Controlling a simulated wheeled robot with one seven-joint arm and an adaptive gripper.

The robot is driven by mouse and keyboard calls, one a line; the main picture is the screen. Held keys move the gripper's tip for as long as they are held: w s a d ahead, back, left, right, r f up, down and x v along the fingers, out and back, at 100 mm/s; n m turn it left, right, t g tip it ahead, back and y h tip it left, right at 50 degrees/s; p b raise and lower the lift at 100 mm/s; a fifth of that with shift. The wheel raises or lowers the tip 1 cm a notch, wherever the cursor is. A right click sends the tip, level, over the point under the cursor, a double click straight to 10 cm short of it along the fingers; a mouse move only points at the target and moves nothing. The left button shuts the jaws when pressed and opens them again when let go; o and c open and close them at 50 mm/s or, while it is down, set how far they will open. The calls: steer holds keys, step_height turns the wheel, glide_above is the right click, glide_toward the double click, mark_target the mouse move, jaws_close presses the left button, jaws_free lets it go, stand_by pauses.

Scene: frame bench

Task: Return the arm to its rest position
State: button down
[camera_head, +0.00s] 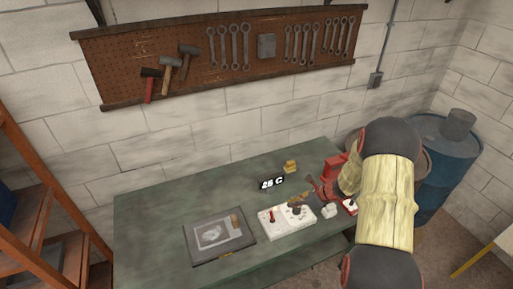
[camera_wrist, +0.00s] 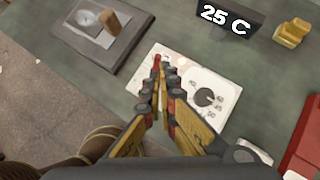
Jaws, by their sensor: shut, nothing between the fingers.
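My gripper (camera_wrist: 158,82) shows in the wrist view with its yellow, black and red fingers together and nothing between them. It hangs over a white control panel (camera_wrist: 208,78) with a black dial (camera_wrist: 206,97). In the head view my arm comes in at the right, and the white panel (camera_head: 275,219) lies on the bench to its left. The fingertips hide part of the panel. I cannot tell whether they touch it.
The green bench (camera_head: 145,215) also holds a dark framed plate (camera_head: 198,248), a "25 C" display (camera_head: 272,183), a small yellow block (camera_head: 290,167) and a red object (camera_head: 333,168). A blue barrel (camera_head: 455,150) stands at right, an orange shelf (camera_head: 30,190) at left. The left bench top is clear.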

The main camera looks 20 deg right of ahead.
steer(key=s+a+r+n+h+b, duration=0.1)
steer(key=s+a+r+n+b, duration=0.3)
steer(key=s+n, duration=0.5)
steer(key=s+a+r+n+h+b, duration=0.2)
steer(key=s+a+r+n+b, duration=0.2)
steer(key=s+a+n+b, duration=0.5)
steer(key=s+a+r+n+h+b, duration=0.2)
steer(key=s+a+r+n+b, duration=0.2)
steer(key=s+a+n+b, duration=0.3)
steer(key=s+n+b, duration=0.2)
steer(key=s+n, duration=0.2)
steer(key=shift+a+r+g+b, duration=0.2)
steer(key=shift+r+g+b, duration=0.1)
steer(key=shift+b, duration=0.1)
